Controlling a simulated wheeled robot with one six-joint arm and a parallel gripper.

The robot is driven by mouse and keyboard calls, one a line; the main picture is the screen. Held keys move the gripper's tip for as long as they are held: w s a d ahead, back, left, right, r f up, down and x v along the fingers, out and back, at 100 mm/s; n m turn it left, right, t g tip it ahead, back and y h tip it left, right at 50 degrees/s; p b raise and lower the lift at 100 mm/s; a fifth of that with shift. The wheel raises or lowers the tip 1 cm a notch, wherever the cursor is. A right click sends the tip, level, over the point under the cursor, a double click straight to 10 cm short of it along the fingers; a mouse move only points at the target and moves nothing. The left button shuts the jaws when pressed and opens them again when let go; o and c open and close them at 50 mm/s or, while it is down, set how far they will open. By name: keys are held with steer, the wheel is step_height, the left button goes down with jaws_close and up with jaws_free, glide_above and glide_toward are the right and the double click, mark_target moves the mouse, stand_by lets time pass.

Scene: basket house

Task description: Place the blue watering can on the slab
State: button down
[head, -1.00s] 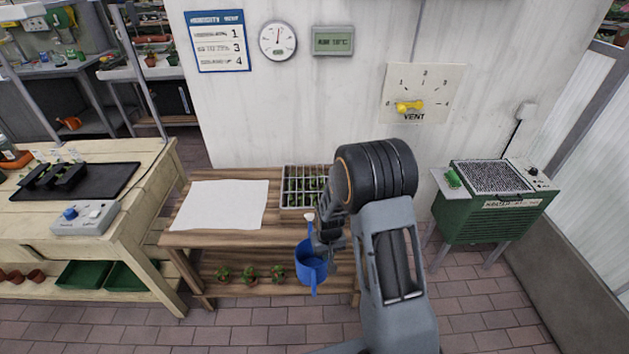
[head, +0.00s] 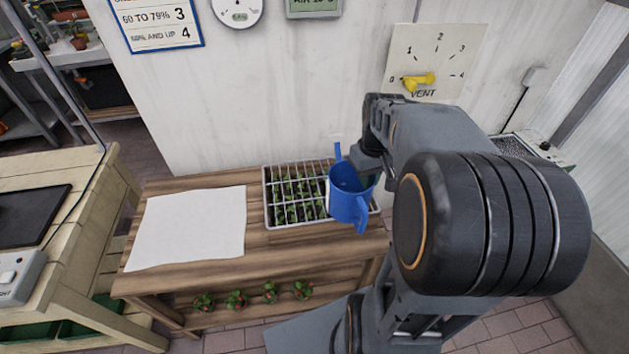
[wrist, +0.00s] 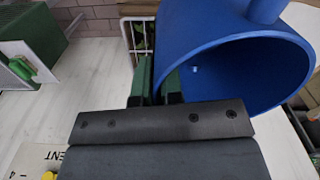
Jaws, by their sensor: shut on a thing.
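The blue watering can (head: 347,200) is held in the air in front of the right end of the seedling tray in the head view, its spout pointing up. My gripper (head: 366,172) is shut on it at the can's right side. In the wrist view the can's open mouth (wrist: 245,70) fills the upper right, and my gripper's fingers (wrist: 155,80) are at its left wall. A white slab-like sheet (head: 188,227) lies flat and bare on the left part of the wooden bench; no other slab is clearly seen.
The seedling tray (head: 293,210) under a wire grid stands on the wooden bench (head: 270,250), right of the white sheet. Several potted seedlings (head: 237,299) stand on the shelf below. A yellow vent lever (head: 419,81) is on the wall behind. Another workbench (head: 75,250) stands at left.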

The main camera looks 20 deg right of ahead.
steer(key=shift+w+d+f+p, duration=0.15)
steer(key=shift+w+d+f, duration=0.6)
steer(key=shift+w+f, duration=1.35)
steer(key=shift+w+d+f+p, duration=0.1)
steer(key=shift+w+d+f, duration=0.7)
steer(key=shift+w+f, duration=1.3)
steer(key=shift+w+d+f+p, duration=0.15)
steer(key=shift+w+d+f, duration=0.6)
steer(key=shift+w+f, duration=1.3)
steer(key=shift+w+r, duration=0.15)
steer(key=shift+w, duration=0.05)
steer(key=c, duration=1.3)
jaws_free()
steer(key=shift+o, duration=0.2)
